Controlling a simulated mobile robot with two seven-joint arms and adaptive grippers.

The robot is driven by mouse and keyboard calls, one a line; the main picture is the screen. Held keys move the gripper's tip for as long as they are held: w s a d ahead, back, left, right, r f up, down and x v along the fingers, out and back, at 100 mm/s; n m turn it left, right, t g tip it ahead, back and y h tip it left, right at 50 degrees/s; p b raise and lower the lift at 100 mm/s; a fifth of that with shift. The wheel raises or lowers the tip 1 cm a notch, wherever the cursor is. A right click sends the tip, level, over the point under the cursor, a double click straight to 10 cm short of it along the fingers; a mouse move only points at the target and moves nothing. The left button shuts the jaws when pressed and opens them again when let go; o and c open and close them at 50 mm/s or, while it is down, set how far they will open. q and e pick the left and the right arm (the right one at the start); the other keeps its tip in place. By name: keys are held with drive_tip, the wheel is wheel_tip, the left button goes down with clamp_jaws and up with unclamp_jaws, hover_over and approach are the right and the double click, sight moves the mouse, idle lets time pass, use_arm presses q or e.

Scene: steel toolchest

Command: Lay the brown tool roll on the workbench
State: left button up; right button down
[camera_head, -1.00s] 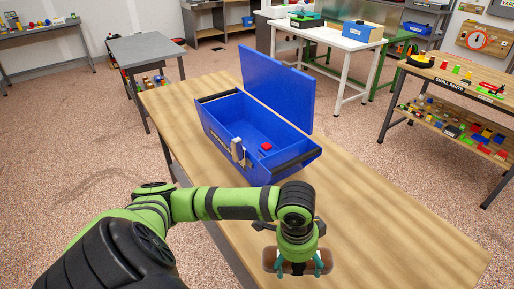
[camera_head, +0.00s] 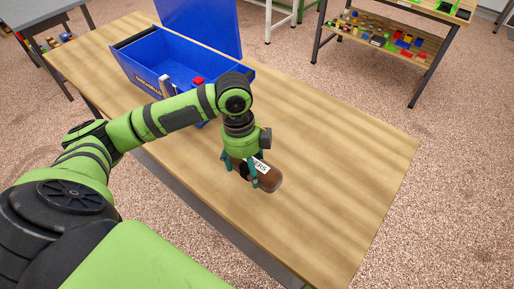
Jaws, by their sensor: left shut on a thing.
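The brown tool roll (camera_head: 271,180) is a dark brown cylinder with a white label, lying level. My left gripper (camera_head: 241,171) points down and is shut on it, a teal finger on each side. The gripper and wrist hide part of the roll. The roll is over the bare wooden top of the workbench (camera_head: 330,150), right of the blue toolchest. I cannot tell whether it touches the wood. My right gripper is not in view.
The open blue toolchest (camera_head: 135,66) stands on the workbench's far left part, lid up, with a red block (camera_head: 198,80) inside. The bench is clear to the right and front of the roll. A parts shelf (camera_head: 385,40) stands beyond.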

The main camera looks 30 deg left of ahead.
use_arm(q)
drive_tip(key=w+f, duration=0.1)
drive_tip(key=w, duration=0.1)
drive_tip(key=w+f, duration=0.2)
drive_tip(key=w, duration=0.1)
drive_tip(key=w+f, duration=0.2)
drive_tip(key=w, duration=0.1)
drive_tip(key=shift+w+d+p, duration=0.15)
drive_tip(key=shift+d+p, duration=0.05)
drive_tip(key=shift+p, duration=0.1)
drive_tip(key=shift+f+p, duration=0.35)
drive_tip(key=shift+f, duration=1.65)
drive_tip(key=o, duration=1.3)
drive_tip(key=shift+f, duration=0.15)
wheel_tip(320, 180, up, 12)
drive_tip(key=a+b, duration=0.1)
drive_tip(key=shift+a, duration=0.25)
drive_tip(key=shift+w, duration=0.1)
